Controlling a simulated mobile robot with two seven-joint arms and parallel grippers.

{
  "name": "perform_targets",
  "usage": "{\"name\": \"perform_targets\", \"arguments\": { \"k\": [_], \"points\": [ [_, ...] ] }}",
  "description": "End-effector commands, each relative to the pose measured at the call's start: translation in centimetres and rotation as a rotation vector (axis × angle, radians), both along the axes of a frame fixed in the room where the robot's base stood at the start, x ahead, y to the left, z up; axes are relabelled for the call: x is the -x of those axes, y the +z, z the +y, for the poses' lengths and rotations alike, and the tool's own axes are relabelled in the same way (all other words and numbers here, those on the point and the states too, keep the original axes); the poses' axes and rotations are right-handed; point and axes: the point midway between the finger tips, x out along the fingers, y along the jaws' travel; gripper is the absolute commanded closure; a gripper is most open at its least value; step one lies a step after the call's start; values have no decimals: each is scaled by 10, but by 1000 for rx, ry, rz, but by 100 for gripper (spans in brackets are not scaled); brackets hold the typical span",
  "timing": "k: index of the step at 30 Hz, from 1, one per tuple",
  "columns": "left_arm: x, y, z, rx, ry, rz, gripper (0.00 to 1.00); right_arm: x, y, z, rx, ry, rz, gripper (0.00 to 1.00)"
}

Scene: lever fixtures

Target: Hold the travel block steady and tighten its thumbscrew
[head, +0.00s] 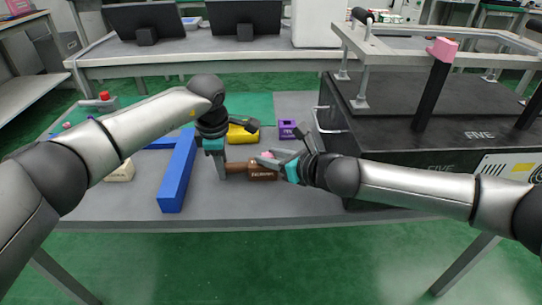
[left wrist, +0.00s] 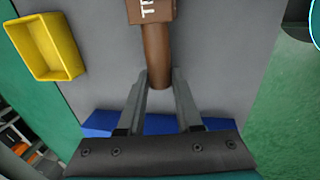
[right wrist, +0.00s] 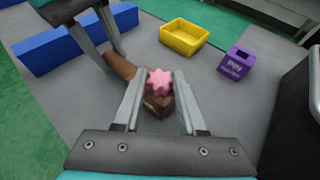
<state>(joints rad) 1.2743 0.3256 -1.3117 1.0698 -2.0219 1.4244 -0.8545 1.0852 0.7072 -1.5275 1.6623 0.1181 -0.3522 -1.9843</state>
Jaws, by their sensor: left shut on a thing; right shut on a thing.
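The travel block is a brown block (head: 262,173) with a round brown handle (head: 237,168) on its left side, on the grey table. It also shows in the left wrist view (left wrist: 150,12), with pale lettering on it. My left gripper (head: 223,170) is shut on the handle, seen between its fingers in the left wrist view (left wrist: 159,80). The pink star-shaped thumbscrew (right wrist: 159,82) is on top of the block. My right gripper (right wrist: 158,88) is shut on the thumbscrew, one finger on each side. In the head view the right gripper's fingers partly cover the thumbscrew.
A yellow tray (head: 242,133) and a purple box (head: 287,130) stand behind the block. A long blue bar (head: 177,173) lies to the left, near a cream block (head: 121,172). A large black case (head: 400,140) fills the right side. The table front is clear.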

Motion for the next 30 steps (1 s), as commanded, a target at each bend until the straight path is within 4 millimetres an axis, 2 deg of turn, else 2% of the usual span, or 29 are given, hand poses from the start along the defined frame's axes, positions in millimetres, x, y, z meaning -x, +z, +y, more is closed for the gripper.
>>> {"name": "perform_targets", "arguments": {
  "k": [7, 13, 30],
  "points": [
    [0, 0, 0, 0, 0, 0, 100, 1, 0, 1, 0, -30, 1, 100],
    [0, 0, 0, 0, -1, 0, 100, 2, -2, 4, 1, -123, 3, 100],
    [0, 0, -1, 1, -1, 1, 100, 3, 0, 12, -4, -620, 3, 100]
  ]
}}
